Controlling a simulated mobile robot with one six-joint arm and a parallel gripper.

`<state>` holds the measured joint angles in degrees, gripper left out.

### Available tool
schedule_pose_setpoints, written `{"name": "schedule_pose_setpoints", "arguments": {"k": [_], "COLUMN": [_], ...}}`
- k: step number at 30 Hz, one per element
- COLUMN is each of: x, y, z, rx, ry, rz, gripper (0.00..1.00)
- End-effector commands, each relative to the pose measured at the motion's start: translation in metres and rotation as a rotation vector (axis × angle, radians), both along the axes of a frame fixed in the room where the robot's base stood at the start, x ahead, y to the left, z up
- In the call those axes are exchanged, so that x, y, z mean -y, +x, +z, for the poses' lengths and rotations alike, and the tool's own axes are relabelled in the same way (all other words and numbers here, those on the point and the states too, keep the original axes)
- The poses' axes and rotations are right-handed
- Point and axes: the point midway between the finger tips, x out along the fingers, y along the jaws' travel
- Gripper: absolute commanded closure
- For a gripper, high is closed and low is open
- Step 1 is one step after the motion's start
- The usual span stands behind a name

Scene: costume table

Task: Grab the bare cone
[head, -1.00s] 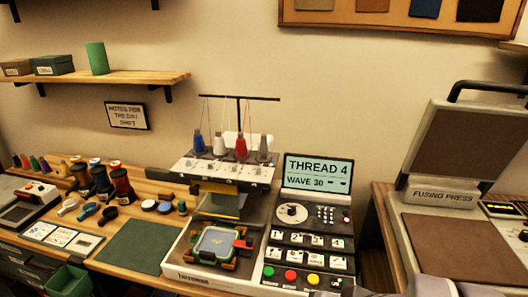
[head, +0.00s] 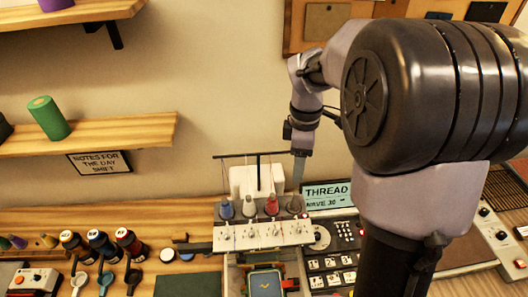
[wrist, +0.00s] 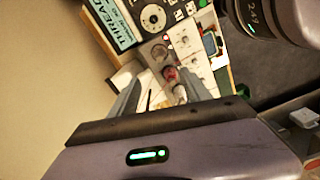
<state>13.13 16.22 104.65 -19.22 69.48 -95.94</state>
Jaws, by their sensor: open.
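The bare cone (head: 294,204) is grey and stands upright at the right end of the row on the embroidery machine (head: 262,236). Red (head: 272,205), white (head: 249,206) and blue (head: 227,209) thread cones stand to its left. My gripper (head: 299,176) points down just above the bare cone, and its fingers partly overlap the cone's top in the head view. In the wrist view my gripper (wrist: 162,88) is open, with the red cone (wrist: 170,74) seen between the fingers and the grey cone (wrist: 159,52) beyond. No contact is clear.
A thin thread stand (head: 240,155) rises behind the cones, close to my gripper. The THREAD screen (head: 326,195) stands right of the cones. A shelf (head: 90,134) with a green cylinder (head: 48,118) is at left.

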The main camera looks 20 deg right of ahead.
Motion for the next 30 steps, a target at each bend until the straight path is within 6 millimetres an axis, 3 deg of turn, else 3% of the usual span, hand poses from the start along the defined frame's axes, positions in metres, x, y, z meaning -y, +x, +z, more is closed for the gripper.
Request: {"name": "schedule_pose_setpoints", "arguments": {"k": [3,9,14,21,29,30], "x": [-0.001,-0.001,-0.001,-0.002,-0.002,-0.002], "y": [-0.002,-0.002,-0.001,0.005,0.005,0.005], "z": [-0.043,-0.097,-0.116,-0.160,-0.166,-0.166], "rx": [-0.006,-0.004,-0.002,-0.001,0.000,0.000], "ry": [0.002,0.002,0.002,0.002,0.001,0.001], "rz": [0.000,-0.003,-0.002,-0.003,-0.004,-0.004], "gripper": [0.44,0.44,0.44,0.44,0.44,0.48]}}
